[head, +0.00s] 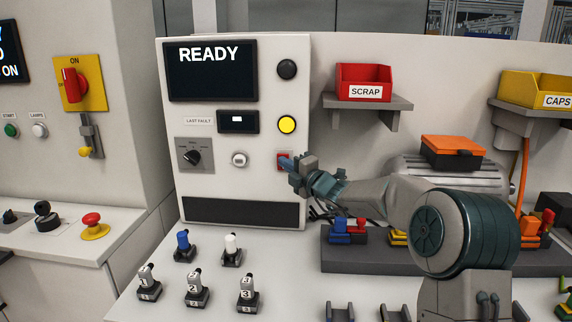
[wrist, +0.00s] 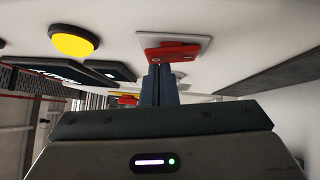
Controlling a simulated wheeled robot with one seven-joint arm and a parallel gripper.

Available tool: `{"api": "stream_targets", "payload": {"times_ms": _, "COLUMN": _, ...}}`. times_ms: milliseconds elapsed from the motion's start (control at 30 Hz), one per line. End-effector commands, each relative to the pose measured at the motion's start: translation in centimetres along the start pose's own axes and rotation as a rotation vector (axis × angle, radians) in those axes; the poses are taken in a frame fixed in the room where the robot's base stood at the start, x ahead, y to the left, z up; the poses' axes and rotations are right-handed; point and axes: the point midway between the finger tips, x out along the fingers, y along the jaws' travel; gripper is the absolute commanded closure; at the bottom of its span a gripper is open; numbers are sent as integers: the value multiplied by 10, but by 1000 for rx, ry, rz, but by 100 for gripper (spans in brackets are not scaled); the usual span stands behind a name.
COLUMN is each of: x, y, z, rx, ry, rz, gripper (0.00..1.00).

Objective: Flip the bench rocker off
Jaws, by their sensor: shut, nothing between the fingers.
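The bench rocker (head: 281,159) is a small red switch on a light plate, low on the right of the white control panel (head: 240,215). It also shows in the wrist view as a red rocker (wrist: 174,52) on a white plate. My gripper (head: 287,164) is shut and empty, with its fingertips right at the rocker. In the wrist view the closed fingertips (wrist: 159,68) reach the rocker's near edge; I cannot tell whether they touch it. My fingers hide part of the rocker in the head view.
A lit yellow button (head: 287,124) sits above the rocker. A rotary knob (head: 192,157) and a small white button (head: 239,159) are to its left. The screen (head: 212,70) reads READY. Several levers stand on the bench below. A red scrap bin (head: 363,82) is on a shelf to the right.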

Motion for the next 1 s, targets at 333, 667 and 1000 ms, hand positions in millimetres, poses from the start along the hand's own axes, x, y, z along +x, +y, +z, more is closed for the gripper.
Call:
{"api": "stream_targets", "payload": {"times_ms": 333, "x": 2, "y": 6, "z": 2, "rx": 17, "ry": 1, "rz": -16, "gripper": 100}}
{"api": "stream_targets", "payload": {"times_ms": 667, "x": 3, "y": 1, "z": 3, "rx": 39, "ry": 0, "rz": -40, "gripper": 100}}
{"api": "stream_targets", "payload": {"times_ms": 1000, "x": -18, "y": 13, "z": -15, "rx": 37, "ry": -2, "rz": -39, "gripper": 100}}
